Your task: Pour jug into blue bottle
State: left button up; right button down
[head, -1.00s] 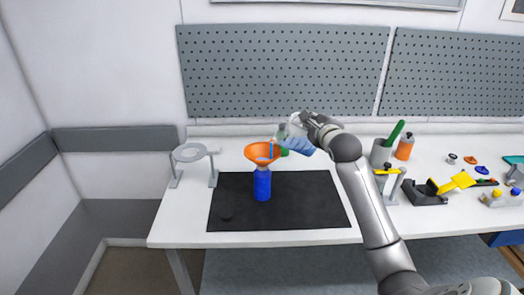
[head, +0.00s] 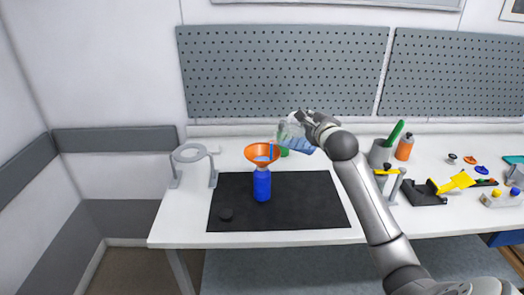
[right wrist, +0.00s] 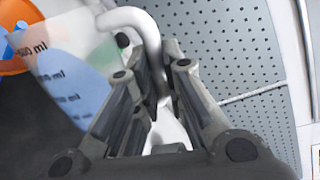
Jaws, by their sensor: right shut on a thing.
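The blue bottle (head: 262,186) stands upright on the black mat (head: 310,207), with an orange funnel (head: 262,153) in its mouth. The clear jug (head: 293,135) is tilted to the left beside and above the funnel, with blue liquid inside. A blue stream runs from its lip into the funnel. My right gripper (head: 312,121) is shut on the jug's handle. In the right wrist view its fingers (right wrist: 150,120) close around the white handle (right wrist: 150,45), and the jug's ml marks show through its wall (right wrist: 75,70). My left gripper is not in view.
A grey ring stand (head: 194,153) is at the left of the table. A green thing behind the funnel is mostly hidden. A grey cup (head: 381,153), an orange bottle (head: 404,147) and a yellow-black tool (head: 440,188) stand at right.

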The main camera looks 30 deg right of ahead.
jog(key=shift+w+a+r, duration=0.1)
jog(key=shift+r, duration=0.05)
jog(key=shift+r, duration=0.1)
jog(key=shift+w+a+r, duration=0.1)
jog(key=shift+a+r, duration=0.05)
jog(key=shift+a, duration=0.1)
jog(key=shift+d+r+n, duration=0.1)
jog(key=shift+d+n, duration=0.15)
jog(key=shift+n, duration=0.05)
